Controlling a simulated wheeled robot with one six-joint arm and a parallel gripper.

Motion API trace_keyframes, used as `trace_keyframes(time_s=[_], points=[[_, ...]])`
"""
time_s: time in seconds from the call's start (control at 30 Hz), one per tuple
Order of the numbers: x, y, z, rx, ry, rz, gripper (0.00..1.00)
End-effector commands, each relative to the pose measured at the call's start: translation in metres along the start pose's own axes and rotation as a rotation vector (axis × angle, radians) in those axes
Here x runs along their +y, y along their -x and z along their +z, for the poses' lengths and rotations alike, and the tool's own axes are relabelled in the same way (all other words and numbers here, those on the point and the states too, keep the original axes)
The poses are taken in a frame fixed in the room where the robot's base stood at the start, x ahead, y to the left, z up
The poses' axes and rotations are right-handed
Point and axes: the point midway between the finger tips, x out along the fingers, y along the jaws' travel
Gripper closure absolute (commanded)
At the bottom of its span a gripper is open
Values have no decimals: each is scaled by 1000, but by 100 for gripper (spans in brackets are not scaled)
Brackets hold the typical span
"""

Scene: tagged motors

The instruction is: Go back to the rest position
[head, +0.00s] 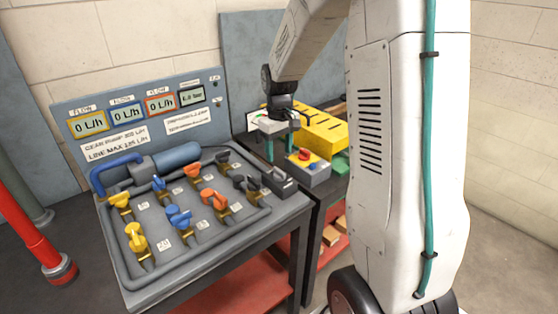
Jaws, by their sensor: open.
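My gripper (279,148) shows in the head view at the end of my white arm, which reaches down from the top. Its two teal fingers point downward and stand apart, with nothing seen between them. Whether the fingertips touch anything is hard to tell, as the box and a black device partly hide that area.
A grey valve bench (215,240) with blue, yellow, orange and black handles stands at left. Its upright panel (150,118) carries several displays. A black handled device (279,181) sits at the bench's right edge. A red pipe (35,235) stands at far left. Floor at right is clear.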

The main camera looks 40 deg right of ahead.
Motion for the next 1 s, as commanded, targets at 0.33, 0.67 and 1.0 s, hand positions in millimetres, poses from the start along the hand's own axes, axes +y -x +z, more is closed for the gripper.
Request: trace_keyframes(time_s=[0.33, 0.67, 1.0], points=[[0, 9, 0, -1, 0, 0, 46], [0, 9, 0, -1, -3, 0, 46], [-45, 28, 73, -130, -155, -39, 46]])
